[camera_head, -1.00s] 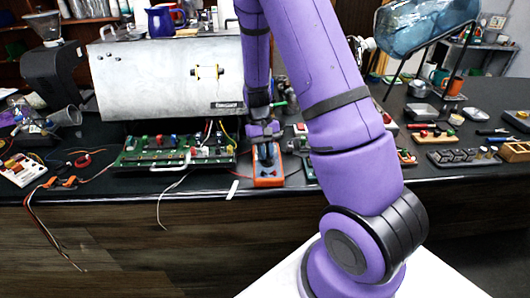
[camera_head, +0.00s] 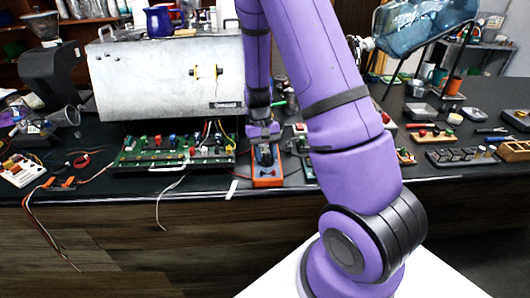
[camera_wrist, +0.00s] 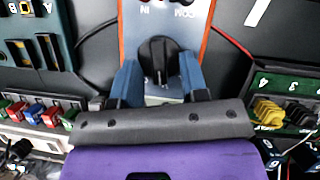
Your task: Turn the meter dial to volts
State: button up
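The meter (camera_head: 268,181) has an orange edge and lies near the front edge of the bench in the head view. In the wrist view its pale face (camera_wrist: 196,15) carries upside-down lettering near the jacks, including COM. The black round dial (camera_wrist: 158,58) shows between the two blue fingers of my gripper (camera_wrist: 159,76). The fingers are apart, one on each side of the dial's near part. I cannot tell whether they touch it. My gripper (camera_head: 264,140) is over the meter in the head view and partly hides the dial. The dial's setting is not readable.
A green terminal board (camera_head: 175,155) with coloured parts and a handle lies left of the meter. The large metal brewer body (camera_head: 165,75) stands behind it. Red and black leads (camera_wrist: 232,42) run beside the meter. A white strip (camera_head: 232,189) lies at the bench edge.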

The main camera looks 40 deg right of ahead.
jog(key=shift+w+d+r, duration=0.1)
jog(key=shift+w+r, duration=0.2)
jog(key=shift+r, duration=0.2)
jog(key=v, duration=0.9)
jog(key=shift+r, duration=0.35)
jog(key=s+a+r+n+t, duration=0.1)
jog(key=s+a+r+t, duration=0.1)
jog(key=s+a+r, duration=0.45)
jog(key=s+a+r+n+t, duration=0.1)
jog(key=s+r+t, duration=0.2)
jog(key=r, duration=0.7)
jog(key=s+a+r+n+t, duration=0.1)
jog(key=s+a+r+t, duration=0.1)
jog(key=s, duration=0.5)
jog(key=s+a+r+n+t+h, duration=0.1)
jog(key=s+a+r+t, duration=0.1)
jog(key=s, duration=0.5)
notch_tip(320, 180, up, 3)
jog(key=shift+a+f+t+h, duration=0.2)
jog(key=shift+a+t+h, duration=0.1)
jog(key=shift+a, duration=0.25)
